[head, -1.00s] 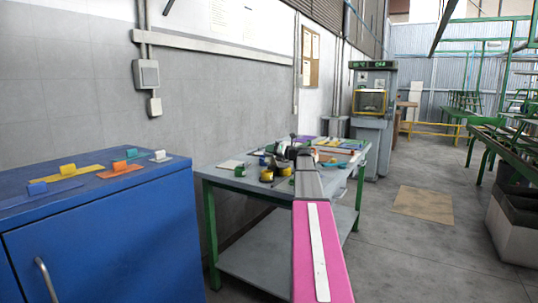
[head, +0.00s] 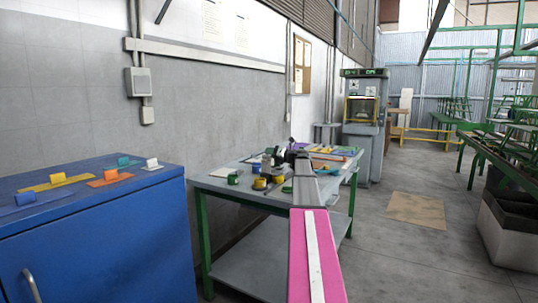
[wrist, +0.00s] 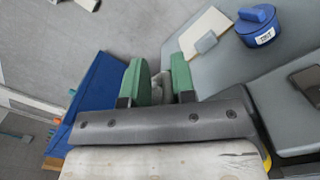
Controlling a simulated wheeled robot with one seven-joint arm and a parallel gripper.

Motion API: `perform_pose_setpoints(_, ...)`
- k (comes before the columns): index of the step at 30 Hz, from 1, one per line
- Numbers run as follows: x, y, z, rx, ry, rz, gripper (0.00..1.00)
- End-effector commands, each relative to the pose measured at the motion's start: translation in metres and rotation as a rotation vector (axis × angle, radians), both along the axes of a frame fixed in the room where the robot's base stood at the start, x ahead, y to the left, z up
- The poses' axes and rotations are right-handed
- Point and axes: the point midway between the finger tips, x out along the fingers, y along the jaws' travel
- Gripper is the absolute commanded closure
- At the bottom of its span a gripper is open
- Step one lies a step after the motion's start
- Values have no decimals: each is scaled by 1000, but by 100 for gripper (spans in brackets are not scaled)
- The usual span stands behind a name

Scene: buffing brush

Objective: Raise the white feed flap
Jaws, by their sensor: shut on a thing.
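A white flap with a small upright tab (head: 152,164) lies flat at the right end of the blue cabinet's top. I take it for the white feed flap; nothing touches it. My gripper (wrist: 160,78) shows in the wrist view with two green fingers close together, shut on a small pale thing (wrist: 166,84) mostly hidden between them. I cannot tell what that thing is. In the head view my arm reaches out over the green-legged table, to the right of the cabinet and well apart from the flap. The fingers are not clear there.
The blue cabinet (head: 95,235) carries blue, yellow, orange and teal flaps beside the white one. The green-legged table (head: 213,185) holds several pots and tools. A blue tin (wrist: 262,26) and a pale plate (wrist: 207,36) lie near my gripper.

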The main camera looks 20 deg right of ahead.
Motion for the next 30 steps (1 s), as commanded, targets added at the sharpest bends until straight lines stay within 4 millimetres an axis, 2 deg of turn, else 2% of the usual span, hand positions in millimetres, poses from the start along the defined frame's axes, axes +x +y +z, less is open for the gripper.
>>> perform_pose_setpoints(1, -4, 2, -23, -46, 26, 8, 100)
perform_pose_setpoints(23, -6, 2, -25, -46, 27, 10, 100)
perform_pose_setpoints(24, -6, 2, -25, -47, 26, 10, 63)
perform_pose_setpoints(25, -6, 2, -25, -46, 26, 10, 50)
perform_pose_setpoints(27, -5, 2, -25, -46, 26, 10, 32)
perform_pose_setpoints(30, -4, 1, -25, -46, 25, 8, 26)
